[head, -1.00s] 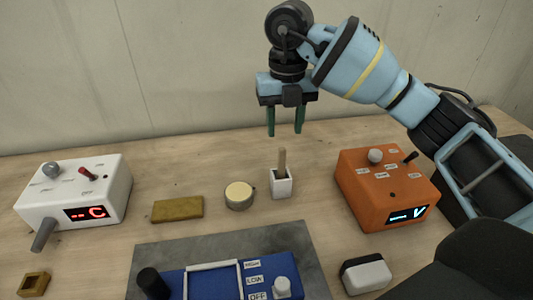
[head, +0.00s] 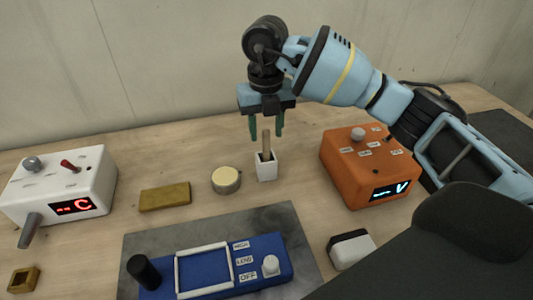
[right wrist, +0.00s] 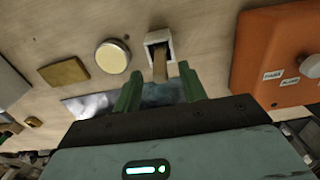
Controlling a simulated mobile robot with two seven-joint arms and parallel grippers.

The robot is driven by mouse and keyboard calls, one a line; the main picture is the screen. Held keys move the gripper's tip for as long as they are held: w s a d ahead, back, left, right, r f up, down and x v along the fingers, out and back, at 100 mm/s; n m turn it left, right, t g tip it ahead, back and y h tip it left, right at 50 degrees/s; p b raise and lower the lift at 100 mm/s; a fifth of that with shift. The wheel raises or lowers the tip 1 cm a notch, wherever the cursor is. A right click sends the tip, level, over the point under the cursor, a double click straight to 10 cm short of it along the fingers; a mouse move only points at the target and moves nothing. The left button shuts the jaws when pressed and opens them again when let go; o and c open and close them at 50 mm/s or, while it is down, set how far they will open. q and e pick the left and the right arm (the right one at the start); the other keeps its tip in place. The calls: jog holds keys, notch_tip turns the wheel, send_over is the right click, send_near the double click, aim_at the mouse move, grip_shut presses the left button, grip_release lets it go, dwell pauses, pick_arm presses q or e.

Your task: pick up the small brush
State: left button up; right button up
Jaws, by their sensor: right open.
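The small brush (head: 267,145) stands upright in a small white square holder (head: 266,171) on the table, with its wooden handle up and its lower end hidden inside. My right gripper (head: 266,136) is open, pointing down, with its green fingers around the height of the handle's top. In the right wrist view the brush handle (right wrist: 159,68) shows between and just beyond the fingertips (right wrist: 159,78), and the holder (right wrist: 158,38) lies behind it. I cannot tell whether a finger touches the handle.
A round tin (head: 226,180) and a tan block (head: 164,197) lie left of the holder. An orange box (head: 365,165) stands to its right. A blue device (head: 210,265) on a grey mat (head: 285,225), a white box (head: 60,185) and a black-and-white block (head: 351,250) are nearer.

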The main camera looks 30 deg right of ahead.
jog(key=shift+f, duration=0.9)
grip_shut()
jog(key=shift+r, duration=0.1)
